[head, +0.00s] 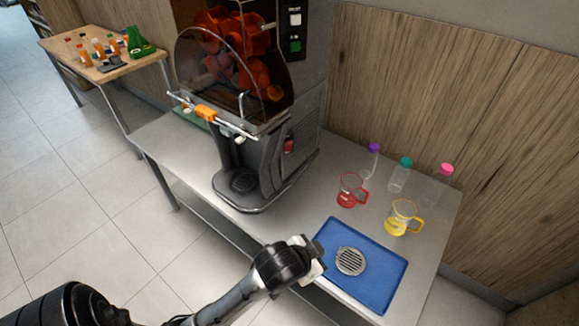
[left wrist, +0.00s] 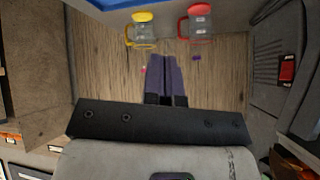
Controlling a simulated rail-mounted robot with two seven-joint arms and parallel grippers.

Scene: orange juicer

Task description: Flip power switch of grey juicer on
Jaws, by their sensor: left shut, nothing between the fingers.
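The grey juicer (head: 257,165) stands upright on the metal table, with a clear front cover and orange parts inside. A red switch-like part (head: 289,146) sits on its lower right side; a similar red part (left wrist: 287,71) shows at the right in the left wrist view. A green button (head: 295,45) is on the upper panel. I cannot tell any switch's position. My left gripper (head: 306,258) is over the table's front edge, below and right of the juicer, apart from it. Its fingers (left wrist: 166,80) are shut and empty. My right gripper is out of view.
A blue tray (head: 385,285) with a round metal grate (head: 350,261) lies right of my left gripper. A red jug (head: 350,190), a yellow jug (head: 402,217) and capped bottles (head: 400,175) stand behind it. A wooden side table (head: 85,35) is far left.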

